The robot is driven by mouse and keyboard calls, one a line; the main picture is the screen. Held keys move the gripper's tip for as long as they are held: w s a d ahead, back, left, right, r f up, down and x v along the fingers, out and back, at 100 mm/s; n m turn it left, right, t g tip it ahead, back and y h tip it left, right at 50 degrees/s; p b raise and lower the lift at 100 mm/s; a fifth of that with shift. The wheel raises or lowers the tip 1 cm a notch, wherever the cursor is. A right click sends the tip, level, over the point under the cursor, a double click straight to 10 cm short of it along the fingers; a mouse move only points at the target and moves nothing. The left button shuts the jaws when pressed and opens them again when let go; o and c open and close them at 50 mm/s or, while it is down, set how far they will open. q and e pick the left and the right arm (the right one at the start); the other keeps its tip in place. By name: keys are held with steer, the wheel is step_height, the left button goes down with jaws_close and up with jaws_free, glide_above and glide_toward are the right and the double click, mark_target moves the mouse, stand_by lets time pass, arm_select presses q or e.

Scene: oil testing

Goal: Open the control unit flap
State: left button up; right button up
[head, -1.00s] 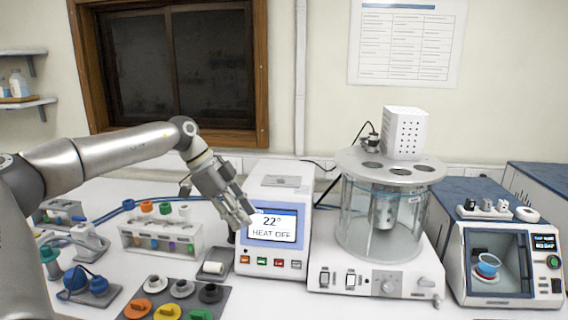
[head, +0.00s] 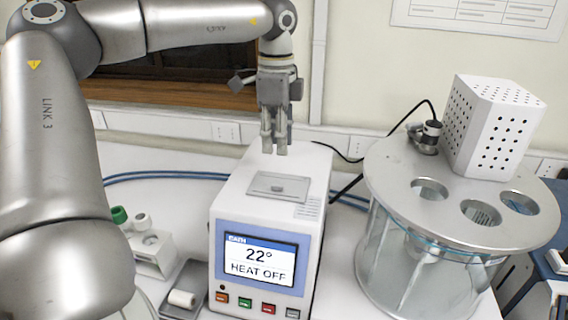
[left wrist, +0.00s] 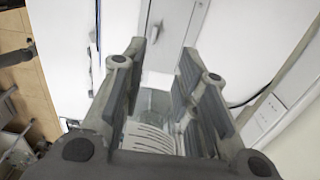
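The control unit (head: 225,210) is a white box. Its screen (head: 258,257) reads 22° and HEAT OFF. A grey flap (head: 280,187) with a small raised grip lies flat and shut in its top. My left gripper (head: 275,150) points down over the rear of the unit's top, behind the flap. It appears to hang apart from the surface. In the left wrist view my left gripper (left wrist: 160,55) has its fingers spread with nothing held between them. A grey panel, apparently the flap (left wrist: 168,25), shows beyond the fingertips. My right gripper is not in view.
A glass bath (head: 400,260) with a round metal lid (head: 455,200) and a perforated white box (head: 495,125) stands right of the unit. A rack (head: 152,252) stands to the left. Blue hoses (head: 165,175) and black cables run behind. My left arm covers the left side.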

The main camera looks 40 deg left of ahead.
mark_target(277, 185)
arm_select(q)
steer(key=f, duration=0.1)
steer(key=s+f+p, duration=0.1)
steer(key=d+f+p, duration=0.1)
steer(key=f, duration=0.1)
steer(key=shift+s+f, duration=0.1)
steer(key=shift+s, duration=0.15)
steer(key=f, duration=0.1)
steer(key=f+p, duration=0.1)
steer(key=f, duration=0.2)
steer(key=shift+w+a+f, duration=0.15)
steer(key=shift+w+a, duration=0.2)
steer(key=shift+w, duration=0.05)
steer(key=shift+d+f+p, duration=0.1)
steer(key=shift+f+p, duration=0.3)
steer(key=shift+f, duration=0.2)
steer(key=shift+s+f, duration=0.1)
steer(key=shift+f, duration=0.15)
steer(key=shift+c, duration=0.6)
steer(key=c, duration=0.5)
jaws_close()
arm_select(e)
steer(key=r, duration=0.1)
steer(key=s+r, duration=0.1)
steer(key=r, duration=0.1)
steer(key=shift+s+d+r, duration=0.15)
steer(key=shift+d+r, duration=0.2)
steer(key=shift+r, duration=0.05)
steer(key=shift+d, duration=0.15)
